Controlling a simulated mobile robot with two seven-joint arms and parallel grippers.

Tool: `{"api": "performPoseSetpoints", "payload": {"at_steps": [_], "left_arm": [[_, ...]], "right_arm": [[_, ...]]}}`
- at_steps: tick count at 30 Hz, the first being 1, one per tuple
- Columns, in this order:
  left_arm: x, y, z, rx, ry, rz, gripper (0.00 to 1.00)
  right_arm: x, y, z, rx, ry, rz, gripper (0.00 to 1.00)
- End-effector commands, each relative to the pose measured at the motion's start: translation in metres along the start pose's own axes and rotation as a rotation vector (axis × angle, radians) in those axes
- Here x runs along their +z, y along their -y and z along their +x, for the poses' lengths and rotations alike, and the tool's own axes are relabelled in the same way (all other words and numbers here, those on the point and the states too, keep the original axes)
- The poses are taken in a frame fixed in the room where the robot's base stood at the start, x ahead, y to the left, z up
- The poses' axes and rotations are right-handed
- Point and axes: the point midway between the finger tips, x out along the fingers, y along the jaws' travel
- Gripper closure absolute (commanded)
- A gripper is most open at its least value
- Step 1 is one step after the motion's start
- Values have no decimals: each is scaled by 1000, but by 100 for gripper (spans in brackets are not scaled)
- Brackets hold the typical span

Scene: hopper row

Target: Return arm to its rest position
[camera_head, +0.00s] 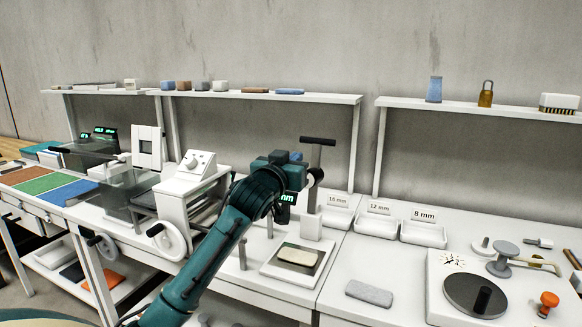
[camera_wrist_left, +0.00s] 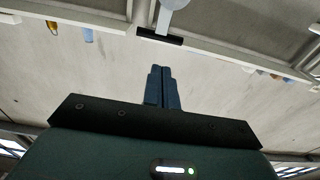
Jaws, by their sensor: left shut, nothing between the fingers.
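My left arm (camera_head: 225,240) is teal with black joints. It reaches up from the bottom of the head view over the workbench. My left gripper (camera_head: 289,157) is near a black-topped T-handle post (camera_head: 316,170); I cannot tell whether they touch. In the left wrist view the two blue fingers of the gripper (camera_wrist_left: 161,74) are together with nothing between them. The black bar of the post (camera_wrist_left: 160,38) shows beyond their tips. My right gripper is not in view.
A pale bar lies on a framed plate (camera_head: 265,262) below the arm. Labelled white trays (camera_head: 423,234) stand to the right. A machine with a handwheel (camera_head: 168,240) stands left. A turntable (camera_head: 475,295) is at the right. Shelves (camera_head: 250,95) run behind.

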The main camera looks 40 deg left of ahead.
Motion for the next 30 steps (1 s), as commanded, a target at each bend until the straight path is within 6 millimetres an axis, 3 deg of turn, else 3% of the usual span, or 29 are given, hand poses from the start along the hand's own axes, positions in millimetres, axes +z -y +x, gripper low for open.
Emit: {"api": "performPoseSetpoints", "payload": {"at_steps": [4,11,14,17,20,23,26,30], "left_arm": [[1,0,-13,1,1,0,100],[0,0,-16,0,2,0,100],[10,-4,-17,9,16,6,100],[44,-19,-23,43,64,30,100],[101,-44,-39,101,143,64,100],[166,-72,-69,175,232,100,100],[226,-99,-109,248,316,124,100],[297,-132,-180,344,429,138,100]], "right_arm": [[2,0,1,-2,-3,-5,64],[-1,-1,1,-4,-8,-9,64],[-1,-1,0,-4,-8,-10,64],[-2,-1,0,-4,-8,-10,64],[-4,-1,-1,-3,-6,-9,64],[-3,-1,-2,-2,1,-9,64],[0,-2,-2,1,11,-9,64],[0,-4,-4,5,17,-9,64]]}}
